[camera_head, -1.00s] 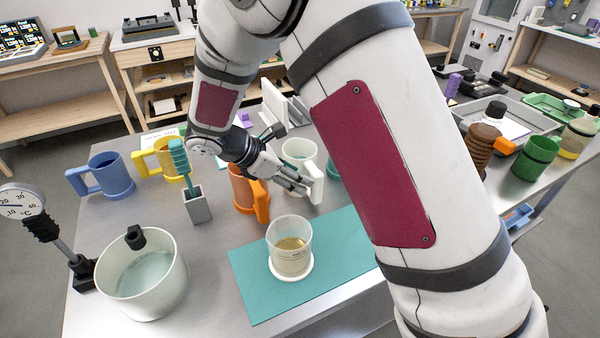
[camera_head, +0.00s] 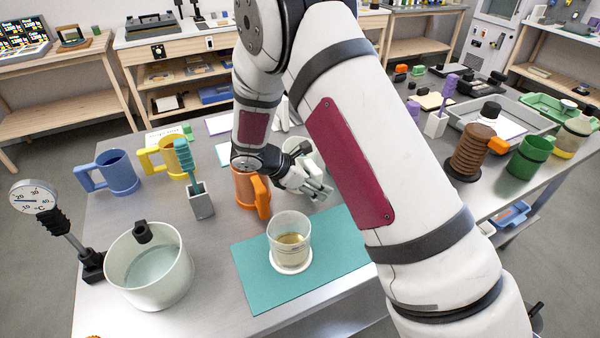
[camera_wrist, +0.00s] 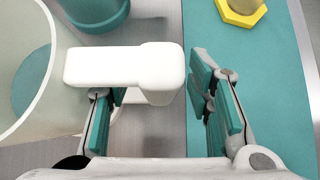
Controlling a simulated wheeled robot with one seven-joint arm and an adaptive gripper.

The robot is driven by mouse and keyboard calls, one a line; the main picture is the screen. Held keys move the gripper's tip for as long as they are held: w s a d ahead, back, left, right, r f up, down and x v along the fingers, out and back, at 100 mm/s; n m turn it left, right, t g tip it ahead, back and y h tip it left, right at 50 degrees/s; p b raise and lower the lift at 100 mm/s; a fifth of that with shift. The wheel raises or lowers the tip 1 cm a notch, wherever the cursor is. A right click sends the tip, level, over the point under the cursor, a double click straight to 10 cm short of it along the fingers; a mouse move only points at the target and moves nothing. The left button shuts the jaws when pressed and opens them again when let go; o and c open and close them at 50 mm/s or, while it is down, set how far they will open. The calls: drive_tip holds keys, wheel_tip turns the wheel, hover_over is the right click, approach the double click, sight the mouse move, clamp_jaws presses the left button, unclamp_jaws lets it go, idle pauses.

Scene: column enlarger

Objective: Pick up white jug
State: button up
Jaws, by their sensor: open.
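The white jug (camera_head: 318,152) stands upright on the metal table, mostly hidden behind my arm and gripper in the head view. In the wrist view its wide translucent rim (camera_wrist: 42,100) fills the left side, and its thick white handle (camera_wrist: 125,67) points right. My gripper (camera_head: 318,190) is at the handle. In the wrist view my gripper (camera_wrist: 160,105) is open, with the handle's outer end between the fingers. The left finger passes partly under the handle's top bar. The right finger is clear of the handle, over the teal mat.
A beaker of amber liquid (camera_head: 290,240) stands on the teal mat (camera_head: 258,284) in front. An orange mug (camera_head: 250,190) is close left of my gripper. In the wrist view, a teal container (camera_wrist: 95,14) lies beyond the handle, and a yellow hexagonal base (camera_wrist: 240,12) is at upper right.

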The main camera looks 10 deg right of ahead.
sight(313, 171)
clamp_jaws()
drive_tip(key=shift+r, duration=0.2)
drive_tip(key=shift+w+r, duration=0.1)
drive_tip(key=shift+r, duration=0.7)
drive_tip(key=shift+r+b, duration=0.5)
drive_tip(key=shift+r, duration=0.45)
drive_tip(key=s+d+r, duration=0.1)
drive_tip(key=s, duration=1.5)
drive_tip(key=shift+b, duration=0.3)
drive_tip(key=shift+s+r, duration=0.1)
drive_tip(key=c, duration=0.7)
unclamp_jaws()
clamp_jaws()
